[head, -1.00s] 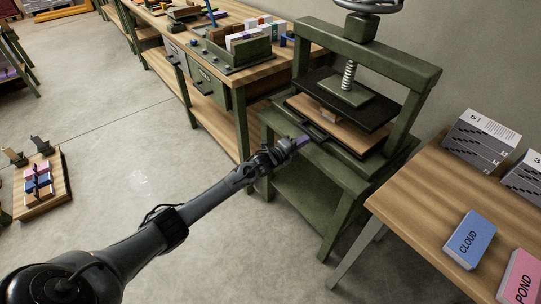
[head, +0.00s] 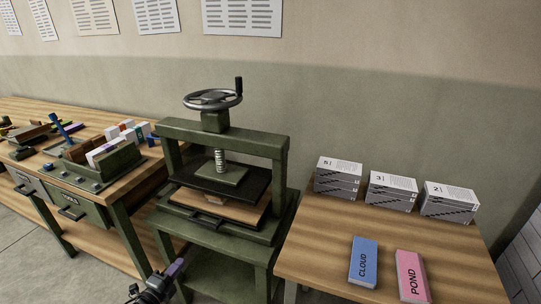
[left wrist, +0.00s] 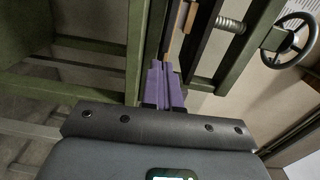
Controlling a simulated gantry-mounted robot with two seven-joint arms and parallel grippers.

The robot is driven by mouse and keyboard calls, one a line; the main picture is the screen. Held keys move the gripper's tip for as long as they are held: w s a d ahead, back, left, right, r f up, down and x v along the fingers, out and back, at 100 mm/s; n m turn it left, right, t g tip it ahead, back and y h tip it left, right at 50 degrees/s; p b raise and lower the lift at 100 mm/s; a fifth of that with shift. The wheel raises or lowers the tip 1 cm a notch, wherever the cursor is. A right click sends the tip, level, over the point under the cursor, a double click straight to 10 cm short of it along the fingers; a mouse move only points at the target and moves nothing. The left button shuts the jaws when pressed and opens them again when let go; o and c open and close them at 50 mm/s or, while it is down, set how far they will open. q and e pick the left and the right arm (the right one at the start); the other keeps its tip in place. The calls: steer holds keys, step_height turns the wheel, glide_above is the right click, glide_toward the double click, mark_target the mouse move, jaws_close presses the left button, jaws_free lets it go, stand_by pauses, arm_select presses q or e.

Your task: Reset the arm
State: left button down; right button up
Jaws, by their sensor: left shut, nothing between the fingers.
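My left gripper (head: 173,270) is low in the head view, in front of the green press (head: 222,180) and its stand. Its purple fingers are together in the left wrist view (left wrist: 164,85), with nothing between them. In that view they point toward the press edge, close to the boards; I cannot tell whether they touch. The press has a handwheel (head: 213,99), a screw, a dark upper plate and a wooden board (head: 232,211) below, with a small pale block between them. My right gripper is in neither view.
A workbench (head: 132,184) with a rack of coloured blocks (head: 110,160) stands left of the press. The right table (head: 325,245) holds a blue CLOUD block (head: 363,262), a pink POND block (head: 411,277) and three grey stacks (head: 390,190). Its middle is bare. Sheets hang on the wall.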

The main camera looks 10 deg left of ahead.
arm_select(q)
steer(key=s+d+f+g+p, duration=0.1)
steer(key=s+d+f, duration=0.2)
steer(key=s+f, duration=0.2)
steer(key=s+d+n+g+p, duration=0.2)
steer(key=s+d+n, duration=0.1)
steer(key=s+d, duration=0.4)
steer(key=s+d+n+g+p, duration=0.1)
steer(key=s+d+n, duration=0.3)
steer(key=d, duration=0.5)
steer(key=s+d+r+n+g+y+p, duration=0.1)
steer(key=s+r+n+g, duration=0.4)
steer(key=s, duration=0.4)
steer(key=s+d+r+n+g+y, duration=0.1)
steer(key=s+d+r+n+g, duration=0.1)
steer(key=s+r+n+g, duration=0.45)
step_height(320, 180, up, 36)
steer(key=s+m+t+p, duration=0.1)
steer(key=s+p, duration=0.1)
steer(key=p, duration=3.6)
steer(key=shift+r, duration=0.25)
steer(key=shift+t, duration=0.25)
